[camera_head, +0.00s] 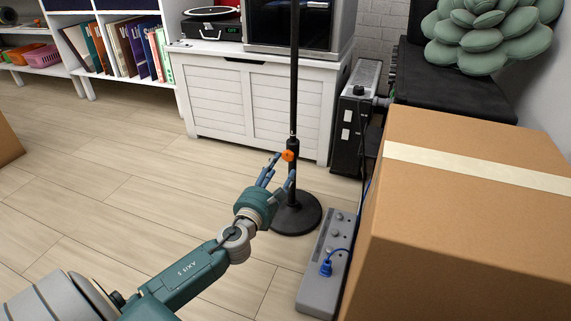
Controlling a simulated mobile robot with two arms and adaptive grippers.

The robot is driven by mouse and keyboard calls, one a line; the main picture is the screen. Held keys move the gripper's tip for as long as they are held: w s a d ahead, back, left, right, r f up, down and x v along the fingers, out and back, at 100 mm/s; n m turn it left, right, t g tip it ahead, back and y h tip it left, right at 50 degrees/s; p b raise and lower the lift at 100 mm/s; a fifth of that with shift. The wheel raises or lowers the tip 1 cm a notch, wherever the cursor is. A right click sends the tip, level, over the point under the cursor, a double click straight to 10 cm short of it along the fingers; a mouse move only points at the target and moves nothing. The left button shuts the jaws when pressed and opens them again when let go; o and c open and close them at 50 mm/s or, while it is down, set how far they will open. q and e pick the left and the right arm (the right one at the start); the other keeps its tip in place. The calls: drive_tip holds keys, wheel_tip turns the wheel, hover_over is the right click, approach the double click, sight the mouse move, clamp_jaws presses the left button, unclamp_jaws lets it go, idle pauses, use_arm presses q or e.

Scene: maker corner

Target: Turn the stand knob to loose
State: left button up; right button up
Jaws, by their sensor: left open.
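A black stand with a thin upright pole (294,95) rises from a round black base (297,216) on the floor. Its orange knob (288,156) sits on the thicker lower sleeve of the pole. My left gripper (282,166) reaches in from the lower left, with its blue fingers open near the knob. The knob shows just beyond the fingertips. I cannot tell whether a finger touches it. The loose or tight marking on the knob is too small to see. My right gripper is not in view.
A large cardboard box (460,210) fills the right side. A grey power strip (322,275) with a blue plug (326,268) lies beside it. A white chest (255,100) stands behind the pole.

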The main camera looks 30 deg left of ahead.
sight(287, 156)
use_arm(q)
drive_tip(key=b+x, duration=0.2)
drive_tip(key=x, duration=0.4)
drive_tip(key=shift+w+a, duration=0.2)
drive_tip(key=shift+w, duration=0.15)
drive_tip(key=c, duration=1.1)
drive_tip(key=shift+c, duration=0.2)
